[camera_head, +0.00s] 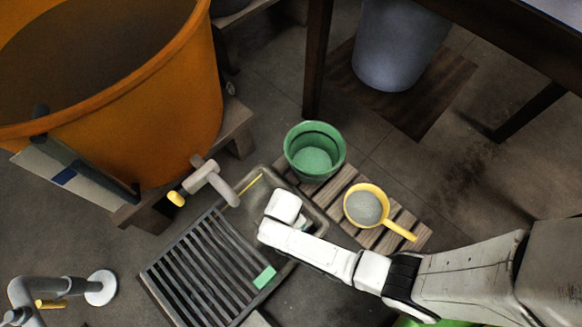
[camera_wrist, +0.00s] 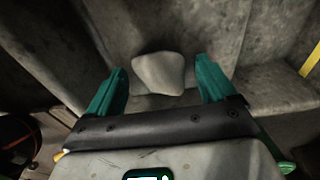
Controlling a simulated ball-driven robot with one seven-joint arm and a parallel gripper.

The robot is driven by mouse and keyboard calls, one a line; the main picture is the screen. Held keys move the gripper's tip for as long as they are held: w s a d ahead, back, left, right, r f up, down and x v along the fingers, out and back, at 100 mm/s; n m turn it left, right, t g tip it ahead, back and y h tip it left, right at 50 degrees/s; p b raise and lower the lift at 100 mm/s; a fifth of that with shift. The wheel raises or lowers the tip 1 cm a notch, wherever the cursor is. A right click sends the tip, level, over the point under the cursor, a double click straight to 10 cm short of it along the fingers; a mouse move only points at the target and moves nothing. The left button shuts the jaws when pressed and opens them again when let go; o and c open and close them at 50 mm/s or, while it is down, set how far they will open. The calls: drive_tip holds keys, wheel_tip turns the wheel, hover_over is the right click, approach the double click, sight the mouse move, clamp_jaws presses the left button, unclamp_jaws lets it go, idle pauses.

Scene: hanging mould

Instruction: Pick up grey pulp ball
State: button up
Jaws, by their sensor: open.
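The grey pulp ball (camera_wrist: 159,73) is a pale, lumpy, rounded piece in the wrist view. It lies on a stained grey surface that looks like the inside of the sink basin (camera_head: 257,192). My gripper (camera_wrist: 163,78) has two green fingers, open, one on each side of the ball in the picture. The ball shows between and slightly beyond the fingertips, with gaps on both sides. I cannot tell how far below the fingers it lies.
A dark slatted grate (camera_head: 205,262) adjoins the basin, with a tap (camera_head: 207,180) above. A wooden slatted rack (camera_head: 395,238) at right carries a green bucket (camera_head: 300,165) and a yellow-handled scoop (camera_head: 385,222). A large orange tub (camera_head: 165,125) stands at upper left. Basin walls rise around my gripper.

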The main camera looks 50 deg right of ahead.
drive_tip(key=shift+r, duration=0.1)
drive_tip(key=c, duration=1.1)
drive_tip(key=shift+r, duration=0.1)
